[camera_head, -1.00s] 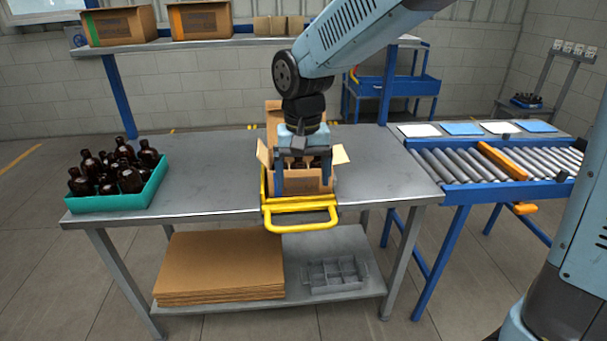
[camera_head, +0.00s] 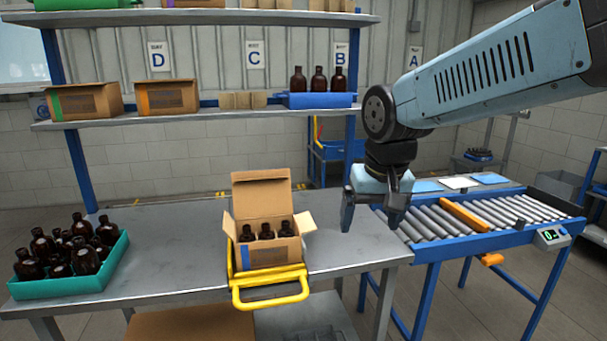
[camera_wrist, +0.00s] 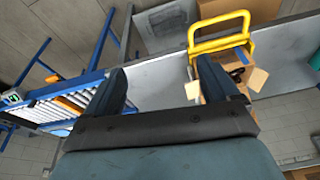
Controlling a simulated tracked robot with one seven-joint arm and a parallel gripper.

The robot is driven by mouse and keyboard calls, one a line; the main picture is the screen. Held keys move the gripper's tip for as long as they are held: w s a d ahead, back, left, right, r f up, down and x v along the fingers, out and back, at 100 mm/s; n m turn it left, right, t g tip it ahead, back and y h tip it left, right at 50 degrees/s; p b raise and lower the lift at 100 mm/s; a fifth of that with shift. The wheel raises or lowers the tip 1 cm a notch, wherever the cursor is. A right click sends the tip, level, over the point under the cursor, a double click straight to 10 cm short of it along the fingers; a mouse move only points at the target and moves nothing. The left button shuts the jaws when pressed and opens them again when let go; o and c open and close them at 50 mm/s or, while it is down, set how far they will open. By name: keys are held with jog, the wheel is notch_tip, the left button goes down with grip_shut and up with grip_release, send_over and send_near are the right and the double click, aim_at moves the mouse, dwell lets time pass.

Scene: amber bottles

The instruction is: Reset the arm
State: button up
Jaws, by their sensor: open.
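My gripper (camera_head: 371,212) hangs open and empty at the right end of the steel table (camera_head: 190,238), right of the cardboard box. Its two fingers also show in the wrist view (camera_wrist: 155,84). The open cardboard box (camera_head: 270,255) has its flaps up and stands in a yellow frame with a handle (camera_head: 272,304). Several amber bottles (camera_head: 266,231) stand upright inside it.
A teal tray (camera_head: 70,285) crowded with amber bottles sits at the table's left. A roller conveyor (camera_head: 480,220) stands close at the right. The table between teal tray and box is clear.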

jog(key=s+d+r+m+t, duration=0.1)
jog(key=s+d+t, duration=0.1)
jog(key=s+d, duration=0.6)
jog(key=d, duration=0.3)
jog(key=shift+s+d+r+t+h, duration=0.15)
jog(key=shift+s+r+t+h, duration=0.15)
jog(key=shift+r, duration=0.1)
